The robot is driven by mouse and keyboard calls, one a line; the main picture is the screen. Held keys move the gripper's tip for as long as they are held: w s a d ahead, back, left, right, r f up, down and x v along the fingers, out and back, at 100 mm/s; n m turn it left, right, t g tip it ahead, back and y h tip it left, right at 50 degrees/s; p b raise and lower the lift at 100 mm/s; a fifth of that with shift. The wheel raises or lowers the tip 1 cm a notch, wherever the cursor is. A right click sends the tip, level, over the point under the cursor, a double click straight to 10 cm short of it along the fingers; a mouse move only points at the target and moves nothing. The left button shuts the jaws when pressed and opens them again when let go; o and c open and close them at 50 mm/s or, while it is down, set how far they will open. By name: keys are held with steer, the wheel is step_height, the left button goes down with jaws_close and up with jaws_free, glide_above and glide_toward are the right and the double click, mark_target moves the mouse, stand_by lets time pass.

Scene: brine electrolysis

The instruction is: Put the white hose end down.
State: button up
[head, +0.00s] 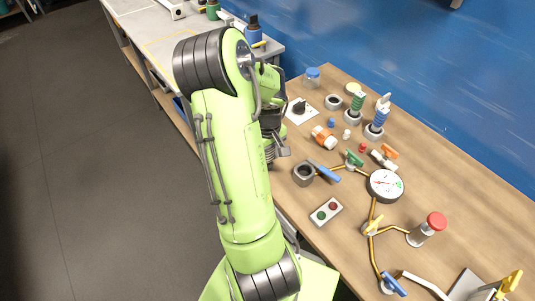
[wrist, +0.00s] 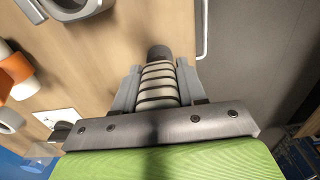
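The white hose end (wrist: 158,86) is a pale ribbed piece with a dark tip, seen in the wrist view. My gripper (wrist: 157,76) has one grey finger on each side of it, close against the ribs, and appears shut on it. The wooden bench top (wrist: 110,35) shows beyond it; I cannot tell whether the hose end touches the wood. In the head view my gripper (head: 281,149) is at the bench's left edge, largely hidden by my arm, and I cannot make out the hose end there.
An orange-and-white fitting (head: 323,138), a white plate with a black knob (head: 300,108) and a grey ring holder (head: 303,174) stand nearby on the bench. A button box (head: 326,211) and a gauge (head: 385,185) are nearer. The bench edge and dark floor (wrist: 250,60) lie right in the wrist view.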

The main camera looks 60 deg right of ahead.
steer(key=o, duration=0.4)
steer(key=shift+r, duration=0.1)
step_height(320, 180, up, 12)
steer(key=p, duration=0.3)
steer(key=shift+r, duration=0.15)
steer(key=w+a+r+n+t, duration=0.1)
steer(key=w+a+r+t, duration=0.1)
steer(key=w+a+r, duration=0.45)
steer(key=s+a+r+n+t, duration=0.1)
steer(key=a, duration=0.7)
steer(key=s+a+r+n+t, duration=0.1)
steer(key=s+a+n, duration=0.1)
steer(key=a, duration=0.6)
steer(key=s+a+r+n+t, duration=0.1)
steer(key=a+r, duration=0.1)
steer(key=a, duration=0.7)
steer(key=shift+s+r+t, duration=0.1)
steer(key=shift+s+t, duration=0.15)
steer(key=shift+t, duration=0.05)
